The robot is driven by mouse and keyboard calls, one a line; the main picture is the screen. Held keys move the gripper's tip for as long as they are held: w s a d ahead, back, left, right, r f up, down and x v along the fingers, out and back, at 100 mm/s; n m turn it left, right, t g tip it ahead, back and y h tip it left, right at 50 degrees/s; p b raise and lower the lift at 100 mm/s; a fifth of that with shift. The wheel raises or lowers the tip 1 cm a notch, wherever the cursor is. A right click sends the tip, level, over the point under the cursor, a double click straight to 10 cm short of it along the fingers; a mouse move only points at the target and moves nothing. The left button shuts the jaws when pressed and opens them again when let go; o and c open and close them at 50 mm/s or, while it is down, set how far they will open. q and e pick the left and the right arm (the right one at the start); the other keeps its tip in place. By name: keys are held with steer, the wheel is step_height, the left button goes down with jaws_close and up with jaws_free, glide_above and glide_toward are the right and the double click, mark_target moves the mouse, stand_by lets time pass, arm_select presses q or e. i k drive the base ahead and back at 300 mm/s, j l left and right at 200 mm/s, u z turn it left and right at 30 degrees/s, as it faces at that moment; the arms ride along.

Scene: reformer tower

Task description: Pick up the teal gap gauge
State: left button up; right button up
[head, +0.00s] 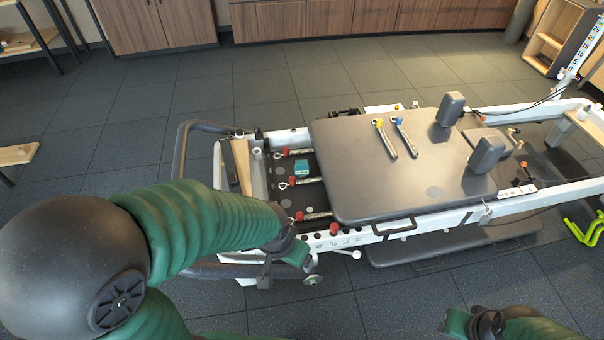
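The teal gap gauge (301,168) is a small teal block. It sits on the dark bed at the left end of the reformer, among the springs and just left of the grey carriage. My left gripper (288,268) is at the front rail, below and apart from the gauge in the picture. Its fingers are hard to make out against the frame, so its opening is unclear. My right gripper (470,322) is at the bottom edge, right of centre, far from the gauge. Its fingers do not show clearly.
The grey carriage (365,185) carries a yellow-ended wrench (385,138), a blue-ended wrench (405,138) and two shoulder pads. Springs with red knobs (296,182) lie around the gauge. A dark foot bar (180,150) curves around the left end. Open tiled floor lies beyond.

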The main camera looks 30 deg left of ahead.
mark_target(301, 167)
steer(key=i+u, duration=0.15)
steer(key=u, duration=0.3)
steer(key=i+l+u, duration=0.1)
steer(key=u, duration=0.3)
steer(key=i+l+u, duration=0.15)
steer(key=u, duration=0.3)
steer(key=i+l+u, duration=0.15)
steer(key=u, duration=0.25)
steer(key=i+l+u, duration=0.1)
steer(key=l+u, duration=0.2)
steer(key=u, duration=0.15)
steer(key=l+u, duration=0.2)
steer(key=u, duration=0.2)
